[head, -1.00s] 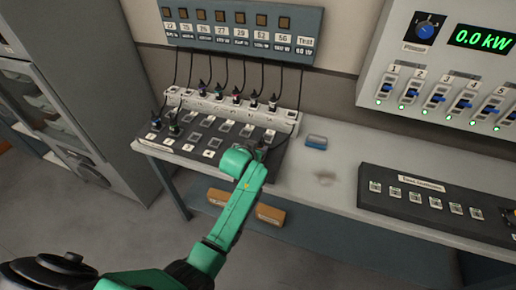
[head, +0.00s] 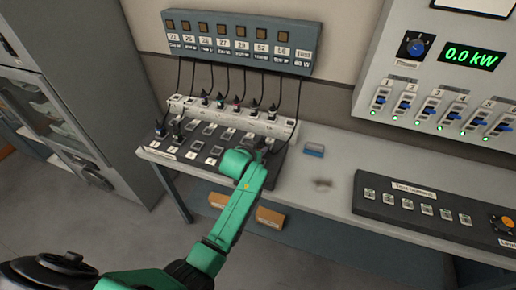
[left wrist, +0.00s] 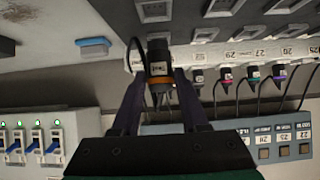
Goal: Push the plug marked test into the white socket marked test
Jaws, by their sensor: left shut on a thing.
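My left gripper (head: 262,146) is at the right end of the dark sloped board. The left wrist view shows its two fingers (left wrist: 158,88) shut on a dark plug (left wrist: 158,62) with an orange ring and a small label that seems to read Test. The plug is between the fingers, in front of the right end of the white socket strip (head: 228,114). This strip also shows in the left wrist view (left wrist: 205,56). The white socket marked test is not clearly visible, and I cannot tell whether the plug touches it. My right gripper is not in view.
Several other plugs stand in the strip, with cables up to the blue-grey wall panel (head: 240,40). The dark board (head: 168,152) has several square sockets. A blue block (head: 314,150) lies on the bench (head: 330,185) to the right, with clear bench around it.

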